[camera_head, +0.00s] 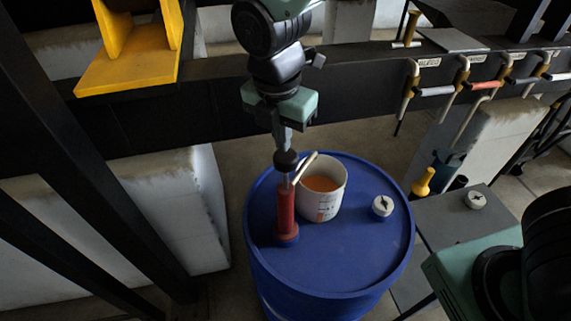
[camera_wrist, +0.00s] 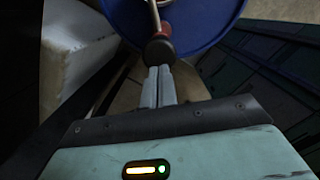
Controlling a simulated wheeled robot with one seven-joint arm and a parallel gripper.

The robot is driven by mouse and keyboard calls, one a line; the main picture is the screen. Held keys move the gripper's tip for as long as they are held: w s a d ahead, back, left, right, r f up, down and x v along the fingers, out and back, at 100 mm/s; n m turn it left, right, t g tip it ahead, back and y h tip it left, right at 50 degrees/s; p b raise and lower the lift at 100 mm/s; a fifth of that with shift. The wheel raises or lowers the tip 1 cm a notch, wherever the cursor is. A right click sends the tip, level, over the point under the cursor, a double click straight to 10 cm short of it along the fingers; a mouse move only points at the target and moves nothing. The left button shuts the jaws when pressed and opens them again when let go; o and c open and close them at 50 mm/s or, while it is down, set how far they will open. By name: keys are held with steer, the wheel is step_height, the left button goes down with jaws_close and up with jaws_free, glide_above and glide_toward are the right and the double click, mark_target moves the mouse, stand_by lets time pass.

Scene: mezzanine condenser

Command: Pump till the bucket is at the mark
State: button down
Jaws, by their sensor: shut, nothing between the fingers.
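A red hand pump (camera_head: 286,212) stands upright on a blue drum (camera_head: 350,262), with a dark round knob (camera_head: 286,160) at the top of its rod. A white bucket (camera_head: 331,203) stands on the drum just right of the pump, with orange-brown liquid inside and a pale spout over its rim. An orange patch shows low on its outer wall; I cannot tell whether it is the mark. My gripper (camera_head: 285,146) is shut, pointing down at the knob from above. In the wrist view, the fingertips (camera_wrist: 158,70) meet right at the knob (camera_wrist: 158,50); the pump body is mostly hidden there.
A white cap (camera_head: 382,206) lies on the drum's right side. A grey table (camera_head: 440,225) with another cap (camera_head: 475,200) and a yellow-handled tool (camera_head: 424,182) is to the right. A dark beam (camera_head: 220,105) runs behind my gripper, with a yellow bracket (camera_head: 130,70) at left.

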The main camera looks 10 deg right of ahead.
mark_target(284, 156)
steer(key=shift+w+d+f+b, duration=0.1)
steer(key=shift+f+b, duration=0.8)
steer(key=shift+f, duration=0.65)
